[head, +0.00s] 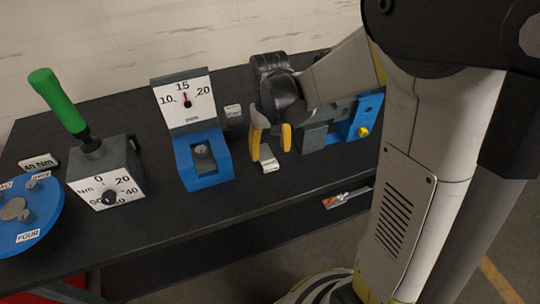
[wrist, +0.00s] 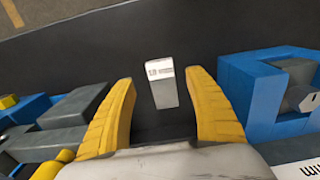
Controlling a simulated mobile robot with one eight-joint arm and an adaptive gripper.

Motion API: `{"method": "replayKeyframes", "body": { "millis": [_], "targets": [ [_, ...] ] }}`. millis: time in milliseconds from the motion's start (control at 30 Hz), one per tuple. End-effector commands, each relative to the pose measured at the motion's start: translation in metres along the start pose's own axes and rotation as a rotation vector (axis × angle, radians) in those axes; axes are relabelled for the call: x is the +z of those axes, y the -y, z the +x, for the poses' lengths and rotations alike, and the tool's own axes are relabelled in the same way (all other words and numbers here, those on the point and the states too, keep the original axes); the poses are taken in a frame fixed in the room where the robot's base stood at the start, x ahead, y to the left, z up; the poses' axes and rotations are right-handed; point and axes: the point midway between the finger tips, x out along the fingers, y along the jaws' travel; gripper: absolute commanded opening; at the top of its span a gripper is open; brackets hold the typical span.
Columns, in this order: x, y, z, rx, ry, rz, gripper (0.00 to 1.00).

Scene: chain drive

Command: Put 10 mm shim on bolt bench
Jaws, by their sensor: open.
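A small pale grey block with a white label, apparently the 10 mm shim (wrist: 162,92), is on the dark bench top. The label seems to read 10 in the wrist view. It also shows below my gripper in the head view (head: 269,161). My gripper (head: 271,143) is open, its yellow fingers pointing down. In the wrist view, the fingers (wrist: 160,78) are on either side of the block, with gaps on both sides. The dark bench (head: 240,196) carries everything; no label marks it as the bolt bench.
A blue fixture (head: 220,163) with a grey bolt and a mm dial (head: 186,103) stands left of my gripper. A blue and grey fixture (head: 363,112) with a yellow knob is right. A green-handled Nm gauge (head: 107,180) and blue disc (head: 28,216) are far left.

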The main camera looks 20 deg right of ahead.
Motion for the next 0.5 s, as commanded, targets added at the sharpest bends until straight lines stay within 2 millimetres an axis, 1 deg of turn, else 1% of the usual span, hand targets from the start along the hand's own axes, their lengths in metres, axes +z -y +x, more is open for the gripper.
{"method": "replayKeyframes", "body": {
  "millis": [33,100,200,367,467,500],
  "targets": [
    [0.0,0.0,-0.015,0.0,0.0,0.0,0.63],
    [0.0,0.0,-0.029,0.0,0.0,0.0,0.63],
    [0.0,0.0,-0.043,0.0,0.0,0.0,0.63],
    [0.002,0.0,-0.057,0.0,-0.008,0.0,0.63],
    [0.01,0.0,-0.07,0.0,-0.048,0.0,0.63],
    [0.016,0.001,-0.079,0.001,-0.074,0.0,0.63]
  ]
}}
